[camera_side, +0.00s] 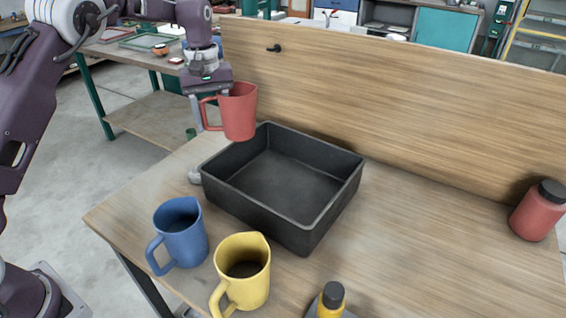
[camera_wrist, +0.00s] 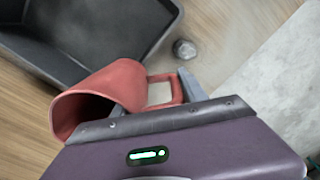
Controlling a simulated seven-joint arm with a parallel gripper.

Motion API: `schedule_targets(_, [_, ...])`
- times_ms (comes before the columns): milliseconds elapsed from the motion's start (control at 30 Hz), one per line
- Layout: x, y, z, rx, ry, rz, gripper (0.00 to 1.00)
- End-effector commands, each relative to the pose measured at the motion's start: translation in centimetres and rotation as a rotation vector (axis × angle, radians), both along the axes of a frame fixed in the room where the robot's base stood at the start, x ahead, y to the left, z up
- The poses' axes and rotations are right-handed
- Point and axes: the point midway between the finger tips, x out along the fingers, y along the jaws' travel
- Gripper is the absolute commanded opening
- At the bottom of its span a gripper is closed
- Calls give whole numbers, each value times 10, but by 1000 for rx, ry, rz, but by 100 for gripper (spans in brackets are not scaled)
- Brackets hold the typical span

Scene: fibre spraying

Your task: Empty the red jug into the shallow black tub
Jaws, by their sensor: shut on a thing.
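The red jug (camera_side: 239,112) is held in the air at the back left corner of the black tub, close to upright in the side view. My gripper (camera_side: 207,99) is shut on the red jug at its handle side. In the wrist view the red jug (camera_wrist: 105,95) shows its open mouth to the lower left, and my gripper (camera_wrist: 165,92) is at its handle. The jug's contents cannot be seen. The shallow black tub (camera_side: 335,205) sits on the table and its visible floor looks empty. The tub also shows in the wrist view (camera_wrist: 110,50).
A blue jug (camera_side: 180,235) and a yellow jug (camera_side: 243,273) with dark contents stand in front of the tub. A dark-capped yellow bottle (camera_side: 331,302) is at the front edge, and a red bottle (camera_side: 538,212) at the right. A wooden panel (camera_side: 400,100) runs behind.

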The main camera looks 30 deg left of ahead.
Motion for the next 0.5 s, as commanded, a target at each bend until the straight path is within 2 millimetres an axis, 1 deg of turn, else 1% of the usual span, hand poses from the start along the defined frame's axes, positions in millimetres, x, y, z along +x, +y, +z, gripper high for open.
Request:
schedule_targets(100, [7, -8, 1, 0, -3, -38, 0])
schedule_targets(500, [7, -11, 3, 17, -11, -42, 0])
